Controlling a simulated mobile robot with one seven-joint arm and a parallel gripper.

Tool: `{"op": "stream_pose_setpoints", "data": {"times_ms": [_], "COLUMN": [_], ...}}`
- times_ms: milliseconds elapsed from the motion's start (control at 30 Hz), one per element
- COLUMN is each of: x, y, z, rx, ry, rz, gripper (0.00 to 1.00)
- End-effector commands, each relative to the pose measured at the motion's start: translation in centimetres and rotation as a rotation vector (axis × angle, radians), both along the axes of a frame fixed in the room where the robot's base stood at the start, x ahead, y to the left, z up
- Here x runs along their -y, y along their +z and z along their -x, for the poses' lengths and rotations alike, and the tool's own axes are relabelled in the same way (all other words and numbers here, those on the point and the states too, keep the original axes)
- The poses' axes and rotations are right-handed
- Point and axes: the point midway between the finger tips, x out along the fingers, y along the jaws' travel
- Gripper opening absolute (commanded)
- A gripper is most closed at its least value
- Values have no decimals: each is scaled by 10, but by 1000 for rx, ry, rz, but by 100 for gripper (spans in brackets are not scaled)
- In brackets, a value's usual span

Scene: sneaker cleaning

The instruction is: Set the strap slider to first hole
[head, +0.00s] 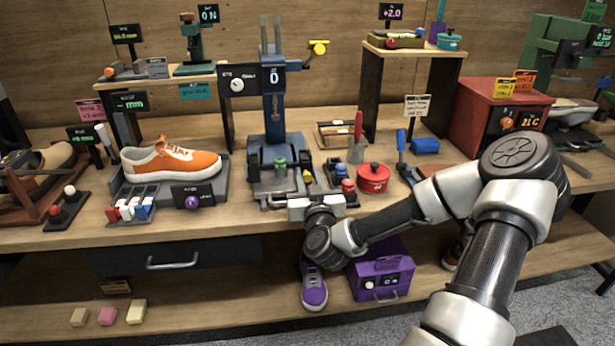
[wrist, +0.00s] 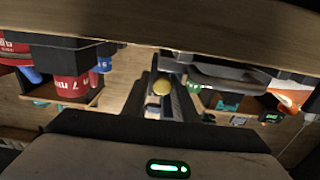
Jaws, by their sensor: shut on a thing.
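A small yellow knob (head: 307,176) stands at the right front of the blue clamp machine (head: 273,142), whose display reads 0. I cannot tell for sure that this knob is the strap slider, and no holes can be made out. My gripper (head: 309,187) reaches in low at the bench's front edge, just in front of the knob.
An orange sneaker (head: 172,158) sits on a stand to the left. A red pot (head: 373,178) and small coloured jars (head: 346,187) stand close on the right. The bench edge (wrist: 150,28) crosses the wrist view. Below are a purple sneaker (head: 314,288) and purple box (head: 382,275).

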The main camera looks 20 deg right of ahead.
Motion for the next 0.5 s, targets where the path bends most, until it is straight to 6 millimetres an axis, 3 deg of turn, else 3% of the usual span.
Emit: {"op": "stream_pose_setpoints", "data": {"times_ms": [200,500], "x": [11,31], "y": [-8,-4], "z": [4,10], "rx": [-15,-11], "ry": [11,2], "rz": [11,-1], "gripper": [0,0]}}
